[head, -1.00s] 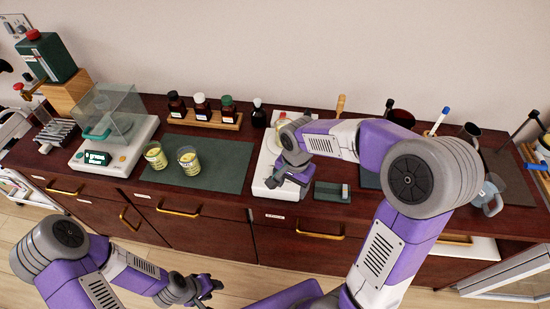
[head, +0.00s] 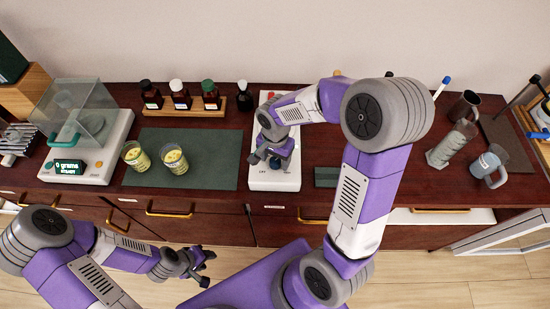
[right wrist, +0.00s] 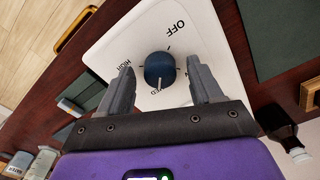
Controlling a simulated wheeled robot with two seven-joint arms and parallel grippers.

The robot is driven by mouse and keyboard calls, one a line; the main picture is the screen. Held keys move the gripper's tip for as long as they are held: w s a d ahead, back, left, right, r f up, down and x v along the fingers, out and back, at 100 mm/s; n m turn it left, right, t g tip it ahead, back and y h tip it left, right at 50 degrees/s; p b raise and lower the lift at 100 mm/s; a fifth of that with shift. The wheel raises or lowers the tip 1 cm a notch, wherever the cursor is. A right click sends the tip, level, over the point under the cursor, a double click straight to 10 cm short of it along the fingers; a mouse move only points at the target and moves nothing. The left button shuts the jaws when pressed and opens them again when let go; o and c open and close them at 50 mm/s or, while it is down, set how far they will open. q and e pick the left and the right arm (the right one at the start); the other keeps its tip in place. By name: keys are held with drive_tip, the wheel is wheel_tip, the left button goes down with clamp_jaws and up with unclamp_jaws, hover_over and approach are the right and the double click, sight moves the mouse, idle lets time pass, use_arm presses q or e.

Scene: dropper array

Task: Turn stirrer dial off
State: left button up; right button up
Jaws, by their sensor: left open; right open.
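The white stirrer (head: 275,184) stands on the bench in the head view, partly hidden by my right arm. In the right wrist view its blue round dial (right wrist: 159,66) sits on the white panel (right wrist: 110,42), with OFF, HIGH and a partly covered MED printed around it. The dial's pale pointer line points toward MED. My right gripper (right wrist: 161,72) is open, with one finger on each side of the dial and visible gaps to it. It also shows over the stirrer in the head view (head: 271,155). My left gripper (head: 205,268) is open and empty, in front of the bench.
A dark green mat (head: 210,155) with two yellow-labelled beakers (head: 174,159) lies left of the stirrer. A balance (head: 108,160) stands further left. A bottle rack (head: 190,107) is behind the mat. A grey mug (head: 488,166) stands at the right.

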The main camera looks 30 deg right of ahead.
drive_tip(key=shift+f, duration=0.1)
drive_tip(key=c, duration=1.1)
drive_tip(key=shift+o, duration=0.2)
